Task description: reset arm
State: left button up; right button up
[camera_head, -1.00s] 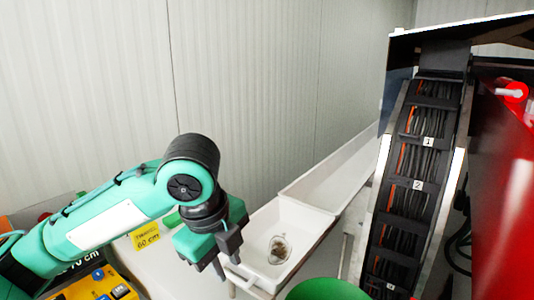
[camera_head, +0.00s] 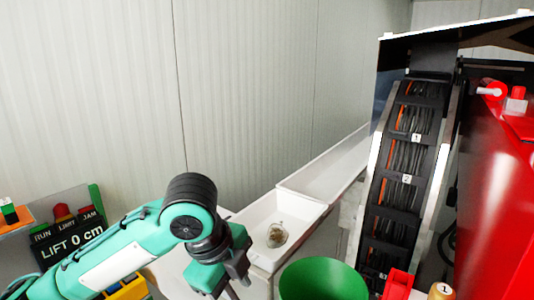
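My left arm comes in from the lower left, teal with black joints. Its gripper (camera_head: 232,285) points down at the bottom edge, in front of the white trough. Its two dark fingers look apart, with nothing seen between them. The fingertips are close to the bottom of the picture. My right arm and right gripper are not in view.
A white trough (camera_head: 312,208) holds a small clear dish (camera_head: 277,235). A green bowl (camera_head: 322,284) stands right of the gripper. A black cable chain (camera_head: 407,180) and red machine (camera_head: 500,210) fill the right. A "LIFT 0 cm" panel (camera_head: 72,240) is left.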

pick_arm(q)
jog(key=s+a+f+n+t+h, duration=0.1)
jog(key=s+f+n+h, duration=0.1)
jog(key=f+n, duration=0.6)
jog(key=s+a+f+n+t+h, duration=0.15)
jog(key=f+n, duration=0.25)
jog(key=f, duration=0.8)
jog(key=s+a+f+n+y, duration=0.6)
jog(key=s+a+f+n, duration=0.4)
jog(key=s+a+f, duration=0.45)
notch_tip(320, 180, down, 32)
jog(key=s+g, duration=0.2)
jog(key=s, duration=0.1)
jog(key=s+a+f, duration=0.2)
jog(key=s+f, duration=0.6)
jog(key=s, duration=0.1)
jog(key=s+a+f+g, duration=0.1)
jog(key=s+a+f, duration=0.1)
jog(key=s+f, duration=0.7)
jog(key=shift+f+m, duration=0.25)
jog(key=shift+m, duration=0.05)
